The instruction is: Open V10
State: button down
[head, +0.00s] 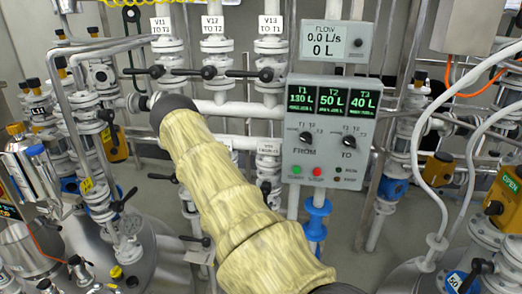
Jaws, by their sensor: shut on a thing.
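My arm in its yellow sleeve reaches up from the bottom middle to the pipes at the left of the control box. Its dark end hides my gripper and whatever the gripper holds. I cannot read a V10 label anywhere. The valves labelled V11 (162,27), V12 (212,25) and V13 (271,25) stand in a row at the top. Their black levers lie crosswise to the vertical pipes. A lower label (268,146) at the right of my arm is too small to read surely.
The control box (327,133) shows T1 130 L, T2 50 L and T3 40 L. The flow meter (336,42) reads 0.0 L/s and 0 L. Flanged pipes and levers crowd the left. White hoses (418,150) hang at the right.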

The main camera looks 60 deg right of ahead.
jog(key=shift+s, duration=0.15)
jog(key=c, duration=1.3)
grip_release()
jog(key=shift+f, duration=0.1)
jog(key=shift+a, duration=0.15)
jog(key=shift+a+r, duration=0.2)
jog(key=shift+a, duration=0.05)
jog(key=v, duration=1.1)
